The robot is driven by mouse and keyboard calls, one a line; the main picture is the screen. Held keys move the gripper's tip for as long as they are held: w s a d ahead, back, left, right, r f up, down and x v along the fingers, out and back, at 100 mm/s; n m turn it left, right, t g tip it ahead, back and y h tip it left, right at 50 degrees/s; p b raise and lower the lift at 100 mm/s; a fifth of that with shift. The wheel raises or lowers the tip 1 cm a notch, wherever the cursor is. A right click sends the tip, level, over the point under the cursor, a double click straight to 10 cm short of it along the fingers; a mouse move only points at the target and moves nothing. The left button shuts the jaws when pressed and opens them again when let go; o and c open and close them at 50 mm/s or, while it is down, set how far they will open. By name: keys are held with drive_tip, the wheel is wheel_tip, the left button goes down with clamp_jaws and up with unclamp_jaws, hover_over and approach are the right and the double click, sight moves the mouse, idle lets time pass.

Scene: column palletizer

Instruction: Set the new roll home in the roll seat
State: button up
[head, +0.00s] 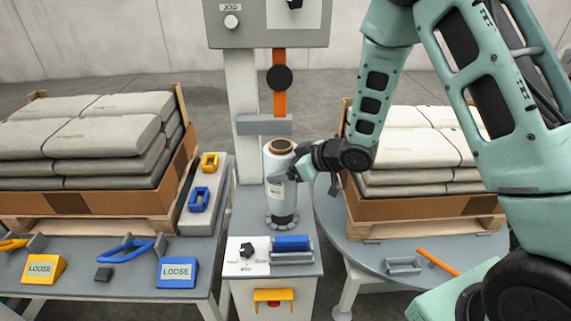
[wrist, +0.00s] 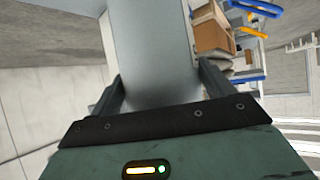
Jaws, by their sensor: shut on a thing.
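The new roll (head: 276,194) is a pale grey-white cylinder with a brown core at its top and a small label on its side. It stands upright in the middle of the head view. My gripper (head: 290,174) reaches it from the right and is shut on its upper part. In the wrist view the roll (wrist: 150,50) fills the space between the two fingers of my gripper (wrist: 158,88). The roll seat (head: 283,221) is a grey ring below the roll, with a dark band just above it. I cannot tell whether the roll's bottom rests fully in it.
A blue roller (head: 292,243) and a black knob (head: 247,250) sit in front. Bag stacks (head: 80,140) stand left and right (head: 415,150). LOOSE blocks (head: 177,271) lie left.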

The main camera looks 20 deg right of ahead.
drive_tip(key=shift+f, duration=2.05)
drive_tip(key=shift+f+b, duration=0.1)
drive_tip(key=shift+b, duration=0.25)
drive_tip(key=o, duration=1.8)
drive_tip(key=shift+f, duration=0.15)
drive_tip(key=p+v, duration=0.1)
drive_tip(key=v, duration=1.1)
drive_tip(key=s+a+r+g+h, duration=0.2)
drive_tip(key=s+a+r+g, duration=0.1)
drive_tip(key=s, duration=0.5)
drive_tip(key=s+a+r+g+h, duration=0.2)
drive_tip(key=s+a, duration=0.4)
drive_tip(key=s, duration=0.3)
drive_tip(key=s+a+r+g+h, duration=0.2)
drive_tip(key=s+a+r+g, duration=0.1)
drive_tip(key=s, duration=0.5)
drive_tip(key=shift+s+a+r+m+g+h, duration=0.1)
drive_tip(key=shift+a+r+m+g+h, duration=0.1)
drive_tip(key=shift+a+r, duration=0.3)
drive_tip(key=shift+s+a+r+m+g+h, duration=0.1)
drive_tip(key=shift+s+a+r+h, duration=0.1)
drive_tip(key=shift+a+r, duration=0.25)
drive_tip(key=shift+d+r, duration=0.1)
